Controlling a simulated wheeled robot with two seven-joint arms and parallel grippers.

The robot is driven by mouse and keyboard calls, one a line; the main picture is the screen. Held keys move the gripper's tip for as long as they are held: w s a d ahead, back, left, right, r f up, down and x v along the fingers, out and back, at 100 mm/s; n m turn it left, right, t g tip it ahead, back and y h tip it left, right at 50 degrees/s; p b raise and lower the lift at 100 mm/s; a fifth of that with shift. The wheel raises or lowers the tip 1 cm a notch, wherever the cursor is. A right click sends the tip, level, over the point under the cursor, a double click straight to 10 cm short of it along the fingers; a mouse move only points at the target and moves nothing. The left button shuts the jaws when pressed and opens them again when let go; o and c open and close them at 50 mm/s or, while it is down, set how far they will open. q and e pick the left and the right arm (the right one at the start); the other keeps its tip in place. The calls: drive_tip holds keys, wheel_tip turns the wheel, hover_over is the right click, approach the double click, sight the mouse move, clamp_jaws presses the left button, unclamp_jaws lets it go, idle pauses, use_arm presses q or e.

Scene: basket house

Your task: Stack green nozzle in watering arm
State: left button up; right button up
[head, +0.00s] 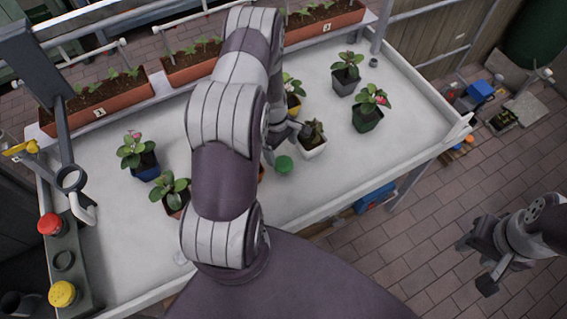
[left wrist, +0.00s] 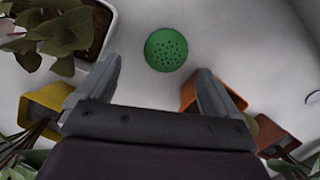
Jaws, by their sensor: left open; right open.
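The green nozzle (head: 283,165) is a round cap with small holes on the white table, right of my left arm. In the left wrist view the green nozzle (left wrist: 166,49) lies just beyond my open left fingers (left wrist: 160,78), which hold nothing. In the head view my left gripper (head: 282,142) is partly hidden by its arm, beside the nozzle. The watering arm (head: 64,135) stands at the left, with an open ring (head: 71,178) at its end. My right gripper (head: 478,267) is open and empty over the brick floor.
A white-potted plant (head: 312,140) stands close right of the nozzle. Other potted plants stand around the table. An orange pot (left wrist: 203,92) is near my left fingers.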

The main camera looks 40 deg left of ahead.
sight(283, 161)
use_arm(q)
drive_tip(key=f, duration=0.1)
drive_tip(key=f+p, duration=0.1)
drive_tip(key=f, duration=0.1)
drive_tip(key=s+d+f, duration=0.1)
drive_tip(key=f, duration=0.1)
drive_tip(key=shift+d, duration=0.1)
drive_tip(key=shift+f, duration=0.35)
drive_tip(key=shift+r, duration=0.1)
drive_tip(key=c, duration=1.1)
drive_tip(key=shift+c, duration=0.7)
